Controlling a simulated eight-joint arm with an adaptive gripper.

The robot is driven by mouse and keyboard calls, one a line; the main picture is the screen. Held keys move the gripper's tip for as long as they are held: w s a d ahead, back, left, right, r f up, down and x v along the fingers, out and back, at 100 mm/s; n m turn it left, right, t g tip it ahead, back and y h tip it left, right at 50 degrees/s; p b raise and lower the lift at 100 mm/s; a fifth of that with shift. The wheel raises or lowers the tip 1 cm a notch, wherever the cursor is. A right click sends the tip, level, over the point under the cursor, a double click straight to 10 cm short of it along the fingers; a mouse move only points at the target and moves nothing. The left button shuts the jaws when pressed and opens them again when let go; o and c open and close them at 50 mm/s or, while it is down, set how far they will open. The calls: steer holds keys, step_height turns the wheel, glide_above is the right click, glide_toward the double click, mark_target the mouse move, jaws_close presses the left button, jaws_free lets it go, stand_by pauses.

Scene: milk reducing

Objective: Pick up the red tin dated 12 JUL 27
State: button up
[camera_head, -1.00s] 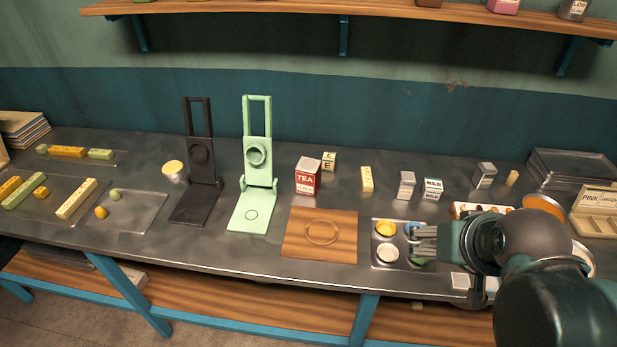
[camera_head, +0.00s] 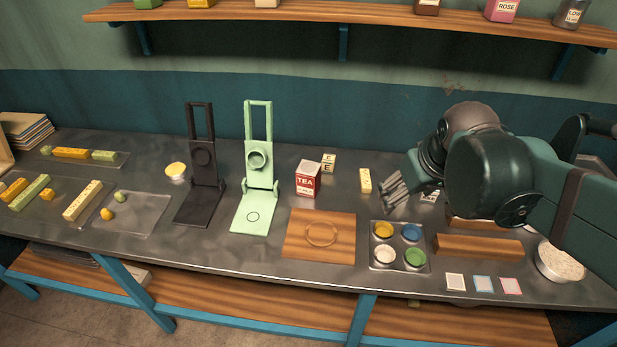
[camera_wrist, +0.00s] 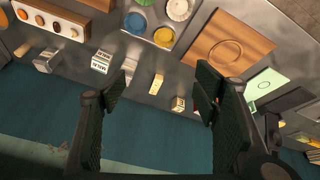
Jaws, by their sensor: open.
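The red tin (camera_head: 308,179) stands upright on the metal bench, behind the wooden board with a ring mark. Its white label reads TEA, and the smaller lettering below is too small to read. In the wrist view only a sliver of red shows at the right finger, which hides most of the tin. My gripper (camera_head: 388,196) is open and empty, right of the tin and apart from it. Its two fingers (camera_wrist: 165,85) are spread wide in the wrist view, with a pale yellow block (camera_wrist: 156,84) seen between them.
A small cream box (camera_head: 328,162) stands close behind the tin, and the yellow block (camera_head: 365,180) stands between tin and gripper. The green press (camera_head: 255,190) is left of the tin. The wooden board (camera_head: 320,250) and paint tray (camera_head: 373,262) lie in front.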

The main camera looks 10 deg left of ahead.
steer(key=w+a+n+g+p, duration=0.1)
steer(key=w+a+n+p, duration=0.2)
steer(key=w+a, duration=0.5)
steer(key=n+g+p, duration=0.3)
steer(key=n+p, duration=0.1)
steer(key=n, duration=0.2)
glide_above(308, 168)
steer(key=s+d, duration=0.3)
steer(key=d, duration=0.4)
step_height(308, 168, down, 7)
steer(key=w+a+f, duration=0.1)
steer(key=a+f, duration=0.1)
steer(key=w+a+f+n+p, duration=0.1)
steer(key=a+f, duration=0.1)
steer(key=w+a+f+n+p, duration=0.1)
steer(key=a+f, duration=0.1)
steer(key=shift+g+h, duration=0.3)
steer(key=shift+g, duration=0.1)
steer(key=shift+w+a+f+p, duration=0.1)
steer(key=shift+a+f+p, duration=0.2)
steer(key=shift+a+f, duration=0.2)
steer(key=shift+f, duration=1.2)
steer(key=shift+f, duration=0.1)
steer(key=shift+w+f, duration=0.1)
steer(key=shift+f, duration=2.45)
